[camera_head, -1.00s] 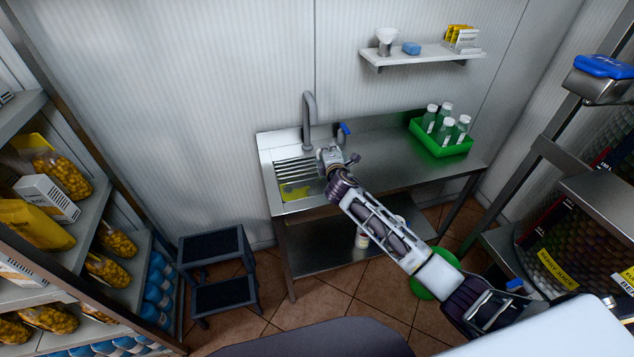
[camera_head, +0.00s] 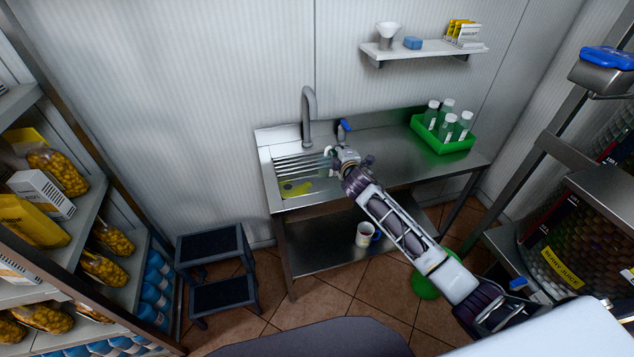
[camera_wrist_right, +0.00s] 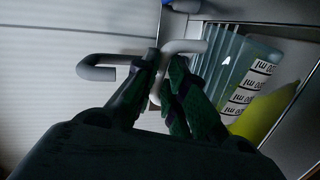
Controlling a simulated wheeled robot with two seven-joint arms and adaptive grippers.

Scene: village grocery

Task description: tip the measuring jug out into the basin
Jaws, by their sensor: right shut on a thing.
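The basin (camera_head: 279,181) is sunk in the left end of the steel sink table, under the grey tap. My right gripper (camera_wrist_right: 164,85) is shut on the pale curved handle of the clear measuring jug (camera_wrist_right: 250,75). Dark ml marks show on the jug's side in the wrist view. The jug is at the basin's right side and looks tilted; its contents cannot be made out. In the head view my right gripper (camera_head: 336,156) and wrist largely hide it. A yellow-green thing (camera_head: 295,188) lies low in the basin. My left gripper is not in view.
The tap (camera_head: 309,115) rises behind the basin, and shows left of the fingers in the wrist view (camera_wrist_right: 98,69). A green crate (camera_head: 424,138) with several bottles stands at the table's right. A mug (camera_head: 363,235) stands on the shelf below. A step stool (camera_head: 213,245) stands left.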

